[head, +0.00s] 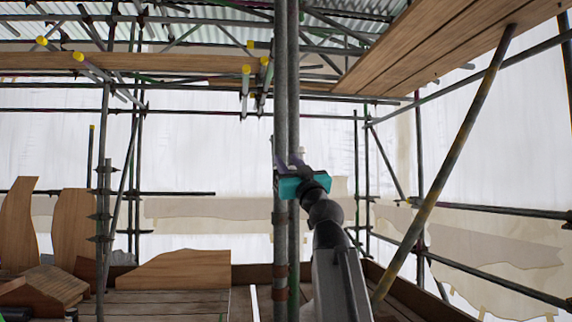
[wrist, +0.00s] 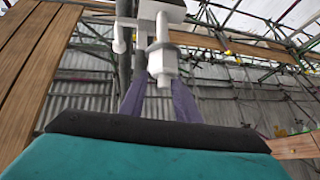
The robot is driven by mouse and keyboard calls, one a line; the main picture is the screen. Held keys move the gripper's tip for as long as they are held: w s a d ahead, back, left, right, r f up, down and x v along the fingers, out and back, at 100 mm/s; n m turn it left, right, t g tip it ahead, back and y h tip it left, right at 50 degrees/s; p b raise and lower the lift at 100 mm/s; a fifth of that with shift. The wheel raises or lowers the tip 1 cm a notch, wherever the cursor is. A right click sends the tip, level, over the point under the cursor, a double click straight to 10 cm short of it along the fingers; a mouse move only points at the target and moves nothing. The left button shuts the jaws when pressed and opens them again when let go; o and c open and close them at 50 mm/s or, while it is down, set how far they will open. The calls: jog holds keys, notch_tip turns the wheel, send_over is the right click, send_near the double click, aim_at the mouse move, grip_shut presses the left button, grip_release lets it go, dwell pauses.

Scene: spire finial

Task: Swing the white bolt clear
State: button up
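A white bolt (wrist: 163,52) hangs below a pale coupler (wrist: 163,10) at the top of the wrist view. Its lower end widens into a collar. My gripper (wrist: 160,86) points up at it with two purple fingers spread apart. The collar shows at the fingertips, close to the right finger; I cannot tell whether they touch. In the head view my gripper (head: 287,160), with its teal body, is against the upright scaffold tubes (head: 286,80). The bolt cannot be made out there.
Wooden boards (head: 450,45) lie overhead at the right. A diagonal tube (head: 450,155) slopes down right of my arm. Cut wooden panels (head: 180,270) stand at the lower left. White sheeting hangs behind the scaffold.

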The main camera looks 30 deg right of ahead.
jog(key=shift+f, duration=0.1)
jog(key=p+v, duration=0.3)
jog(key=v, duration=1)
jog(key=shift+s+f, duration=0.15)
jog(key=shift+s, duration=0.2)
dwell(0.6)
dwell(0.5)
